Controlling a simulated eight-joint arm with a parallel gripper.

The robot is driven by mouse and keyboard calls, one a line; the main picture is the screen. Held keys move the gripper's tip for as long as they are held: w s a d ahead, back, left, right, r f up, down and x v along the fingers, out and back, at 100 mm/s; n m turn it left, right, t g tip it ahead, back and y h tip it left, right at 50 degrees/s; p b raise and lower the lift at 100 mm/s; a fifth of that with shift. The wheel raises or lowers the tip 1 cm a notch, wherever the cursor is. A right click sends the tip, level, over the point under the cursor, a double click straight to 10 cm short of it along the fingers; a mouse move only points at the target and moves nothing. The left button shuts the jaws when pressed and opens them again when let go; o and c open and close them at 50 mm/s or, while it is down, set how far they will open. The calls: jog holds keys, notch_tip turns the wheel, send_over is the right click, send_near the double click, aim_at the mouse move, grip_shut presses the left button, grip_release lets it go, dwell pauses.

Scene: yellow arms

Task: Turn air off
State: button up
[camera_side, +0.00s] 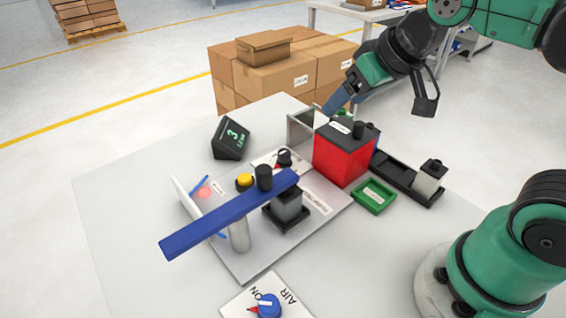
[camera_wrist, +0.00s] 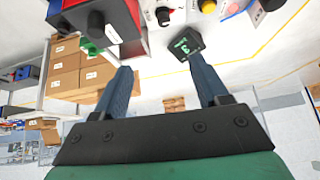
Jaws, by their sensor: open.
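The air switch is a blue knob (camera_side: 267,306) with a red pointer on a white plate (camera_side: 236,311) marked ON and AIR, at the bottom of the side view, partly cut off. The red pointer faces left, below the word ON; I cannot tell its exact setting. The knob is not seen in the wrist view. My gripper (camera_side: 335,104) is high at the back of the table, behind the red box and far from the knob. In the wrist view my gripper (camera_wrist: 162,78) has its two blue fingers wide apart with nothing between them.
A red box (camera_side: 338,160) stands near my gripper. A blue bar (camera_side: 228,214) crosses above the work plate, beside a yellow button (camera_side: 244,180). A green tray (camera_side: 374,195), a black rail (camera_side: 396,174) and a display (camera_side: 231,139) stand around. The table's front left is clear.

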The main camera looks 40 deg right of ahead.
jog(key=s+a+m+g+y, duration=0.25)
jog(key=a+m+g, duration=0.25)
jog(key=a, duration=0.6)
jog(key=m+g, duration=0.4)
jog(key=g, duration=0.1)
send_over(269, 303)
jog(key=w+d, duration=0.2)
jog(key=shift+y, duration=0.25)
notch_tip(269, 303, down, 12)
jog(key=shift+s+a+r, duration=0.1)
jog(key=shift+a+r, duration=0.05)
jog(key=shift+r, duration=0.1)
jog(key=shift+s+a+f, duration=0.1)
jog(key=shift+f, duration=0.5)
jog(key=shift+x, duration=2.5)
grip_shut()
